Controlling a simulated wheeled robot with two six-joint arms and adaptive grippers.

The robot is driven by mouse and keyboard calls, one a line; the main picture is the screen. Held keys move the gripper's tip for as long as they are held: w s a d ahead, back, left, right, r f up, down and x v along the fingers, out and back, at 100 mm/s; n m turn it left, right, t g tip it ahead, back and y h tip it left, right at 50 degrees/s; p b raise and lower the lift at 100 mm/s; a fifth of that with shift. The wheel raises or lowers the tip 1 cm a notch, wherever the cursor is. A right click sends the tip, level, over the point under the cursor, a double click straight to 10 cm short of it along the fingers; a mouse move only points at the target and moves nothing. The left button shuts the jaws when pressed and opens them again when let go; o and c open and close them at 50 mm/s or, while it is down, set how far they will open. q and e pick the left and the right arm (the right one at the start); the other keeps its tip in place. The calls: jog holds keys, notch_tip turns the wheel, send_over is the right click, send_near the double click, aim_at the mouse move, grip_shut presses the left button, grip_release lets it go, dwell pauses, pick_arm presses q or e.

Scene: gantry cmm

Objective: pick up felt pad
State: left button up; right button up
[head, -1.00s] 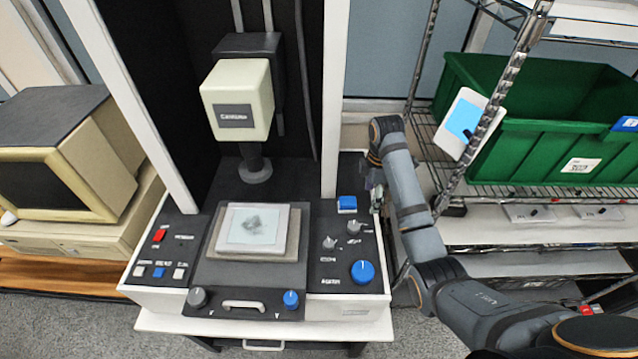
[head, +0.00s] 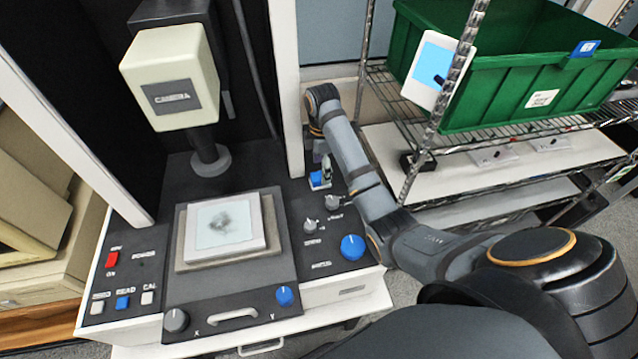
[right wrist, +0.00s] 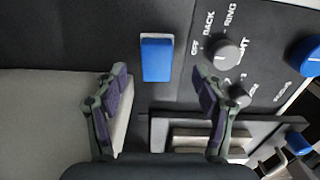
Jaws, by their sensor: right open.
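The felt pad appears to be the small blue rectangular block (head: 319,181) on the black panel top, right of the stage. It also shows in the right wrist view (right wrist: 157,58), ahead of the fingertips and between their lines. My right gripper (right wrist: 160,80) is open and empty, with one finger on each side of the pad's near end in the picture. In the head view my right gripper (head: 325,164) is close to the pad and partly hides it. I cannot tell the remaining height. My left gripper is not in view.
Grey knobs (head: 332,202) and a blue knob (head: 352,247) stand near the pad. The stage plate (head: 228,224) is to the left, under the camera head (head: 172,80). A white machine post (head: 287,100) stands behind the pad. A wire rack with a green bin (head: 500,65) is at the right.

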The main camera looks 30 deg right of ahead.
aim_at(320, 176)
jog(key=f+b, duration=0.3)
jog(key=b, duration=0.1)
jog(key=shift+w+f, duration=0.2)
jog(key=shift+f, duration=0.15)
jog(key=shift+a+f+p, duration=0.1)
jog(key=shift+f+p, duration=0.25)
jog(key=shift+p, duration=0.15)
jog(key=shift+w+f, duration=0.15)
jog(key=shift+f, duration=0.15)
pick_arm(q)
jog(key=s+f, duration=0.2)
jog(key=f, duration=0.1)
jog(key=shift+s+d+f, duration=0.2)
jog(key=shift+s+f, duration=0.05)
pick_arm(e)
jog(key=shift+r, duration=0.1)
jog(key=shift+c, duration=1.1)
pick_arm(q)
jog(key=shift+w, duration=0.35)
pick_arm(e)
jog(key=c, duration=1)
